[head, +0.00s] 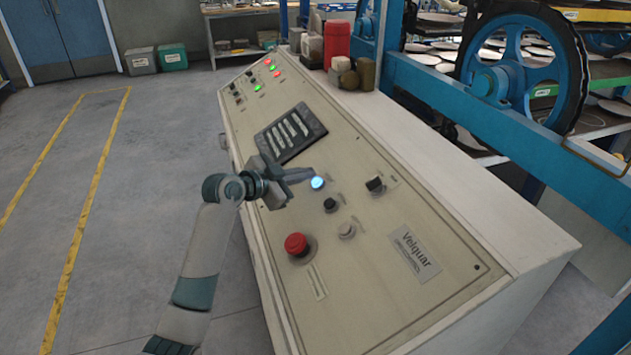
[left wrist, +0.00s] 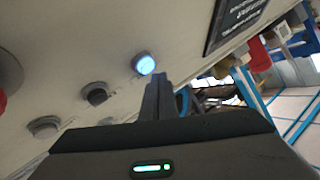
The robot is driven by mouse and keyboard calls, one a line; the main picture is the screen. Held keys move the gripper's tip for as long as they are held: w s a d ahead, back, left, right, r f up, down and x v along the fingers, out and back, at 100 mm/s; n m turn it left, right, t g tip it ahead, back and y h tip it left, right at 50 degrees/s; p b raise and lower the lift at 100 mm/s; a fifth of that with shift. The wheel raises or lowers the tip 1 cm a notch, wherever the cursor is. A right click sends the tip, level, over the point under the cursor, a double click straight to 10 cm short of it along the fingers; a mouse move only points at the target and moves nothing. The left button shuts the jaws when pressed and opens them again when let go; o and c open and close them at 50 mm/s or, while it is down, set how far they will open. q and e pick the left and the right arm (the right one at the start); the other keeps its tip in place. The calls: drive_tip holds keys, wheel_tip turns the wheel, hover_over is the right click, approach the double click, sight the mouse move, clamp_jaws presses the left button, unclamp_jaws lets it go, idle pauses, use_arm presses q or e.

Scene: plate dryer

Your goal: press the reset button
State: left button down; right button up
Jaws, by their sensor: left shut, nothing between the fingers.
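The lit blue-white button (head: 318,183) sits on the sloped face of the cream control panel (head: 365,265), below the dark slotted plate. Its label is too small to read, so I cannot tell for sure that it is the reset button. My left gripper (head: 312,173) is shut and empty, its fingertips close to this button. In the left wrist view the lit button (left wrist: 145,64) shows just beyond the fingertips (left wrist: 158,78); I cannot tell whether they touch. My right gripper is not in view.
A red mushroom button (head: 296,244), a black button (head: 330,204), a pale knob (head: 346,230) and a black switch (head: 375,184) are nearby. The dark slotted plate (head: 290,134) lies above. Containers (head: 337,42) stand on the console top. A blue-framed machine (head: 500,95) stands behind.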

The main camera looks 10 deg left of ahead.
use_arm(q)
drive_tip(key=shift+w+d+f+b, duration=0.25)
drive_tip(key=shift+f+b, duration=0.1)
drive_tip(key=shift+f, duration=0.25)
idle(0.9)
drive_tip(key=shift+a+f+b, duration=0.2)
drive_tip(key=shift+f+b, duration=0.3)
drive_tip(key=shift+f, duration=0.2)
idle(0.6)
drive_tip(key=shift+r, duration=0.1)
drive_tip(key=shift+s+d+r+p, duration=0.1)
drive_tip(key=shift+d+r+p, duration=0.1)
drive_tip(key=shift+r+p, duration=0.25)
drive_tip(key=shift+d+r+p, duration=0.15)
drive_tip(key=shift+r+p, duration=0.25)
drive_tip(key=shift+r, duration=0.05)
drive_tip(key=shift+a+r, duration=0.1)
drive_tip(key=shift+r, duration=0.1)
drive_tip(key=r+p, duration=0.1)
drive_tip(key=s+a+r+p, duration=0.1)
drive_tip(key=r, duration=0.1)
drive_tip(key=a+r+p, duration=0.1)
drive_tip(key=shift+s+r+p, duration=0.15)
drive_tip(key=shift+s+p, duration=0.15)
drive_tip(key=shift+p, duration=0.05)
